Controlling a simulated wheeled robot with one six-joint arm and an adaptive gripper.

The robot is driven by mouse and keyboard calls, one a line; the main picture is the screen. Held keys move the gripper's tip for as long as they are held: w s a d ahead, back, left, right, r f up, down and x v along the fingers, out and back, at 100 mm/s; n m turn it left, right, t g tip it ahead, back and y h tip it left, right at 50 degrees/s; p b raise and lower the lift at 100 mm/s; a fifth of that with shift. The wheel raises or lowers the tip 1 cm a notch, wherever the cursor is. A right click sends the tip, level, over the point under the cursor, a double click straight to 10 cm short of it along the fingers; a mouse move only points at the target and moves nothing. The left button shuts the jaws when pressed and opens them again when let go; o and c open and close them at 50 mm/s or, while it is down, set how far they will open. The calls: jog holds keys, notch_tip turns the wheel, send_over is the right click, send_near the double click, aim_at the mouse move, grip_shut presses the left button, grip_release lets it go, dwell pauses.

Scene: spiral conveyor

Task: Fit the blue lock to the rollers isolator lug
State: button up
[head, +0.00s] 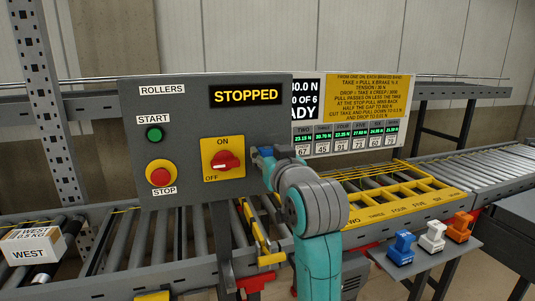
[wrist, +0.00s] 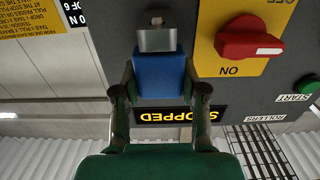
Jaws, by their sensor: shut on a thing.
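My gripper (head: 262,153) is at the grey rollers panel (head: 180,110), right of the yellow isolator plate (head: 211,145) with its red knob (head: 222,160). In the wrist view, which is upside down, my gripper (wrist: 159,85) is shut on the blue lock (wrist: 158,75), a blue body with a grey metal end (wrist: 157,40). That end points at a small peg (wrist: 156,20), which looks like the isolator lug. I cannot tell whether they touch. The knob lies roughly level. In the head view my gripper hides the lug.
The display (head: 246,95) reads STOPPED. A green start button (head: 154,134) and red stop button (head: 160,176) sit at the panel's left. A side shelf (head: 425,262) carries blue (head: 401,250), white (head: 432,238) and orange (head: 458,228) items. Conveyor rollers (head: 120,250) run behind.

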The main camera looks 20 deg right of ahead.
jog(key=shift+f, duration=0.15)
jog(key=o, duration=1)
jog(key=shift+o, duration=0.2)
jog(key=shift+f, duration=0.1)
jog(key=s, duration=0.7)
jog(key=shift+s, duration=0.3)
